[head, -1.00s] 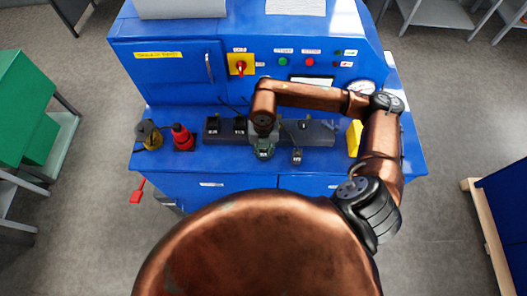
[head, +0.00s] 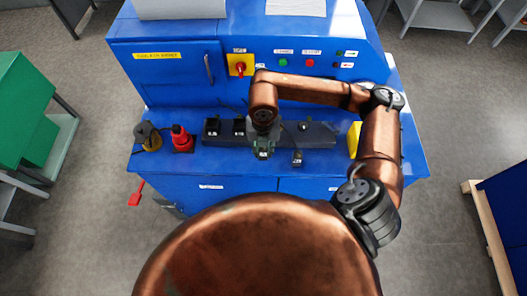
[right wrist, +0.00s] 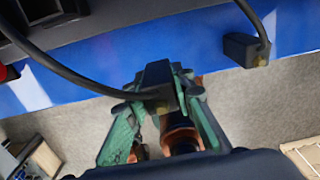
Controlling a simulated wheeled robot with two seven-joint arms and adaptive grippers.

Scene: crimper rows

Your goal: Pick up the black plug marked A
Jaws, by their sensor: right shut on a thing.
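My right gripper (head: 263,150) is at the front of the blue bench top, in front of the dark rack. In the right wrist view its green fingers are shut on a black plug (right wrist: 155,80), with a black cable running off to the upper left. Any letter on it cannot be read. Another black plug (head: 297,158) lies just right of the gripper; it also shows in the right wrist view (right wrist: 240,48), apart from the fingers. More black plugs (head: 212,127) (head: 239,127) sit at the left of the rack. My left gripper is not in view.
The dark rack (head: 322,134) runs along the blue bench (head: 400,155). A red-and-black object (head: 182,138) and a dark-and-yellow one (head: 148,138) stand at the left. A yellow block (head: 355,138) stands at the right, near my arm. The control panel rises behind.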

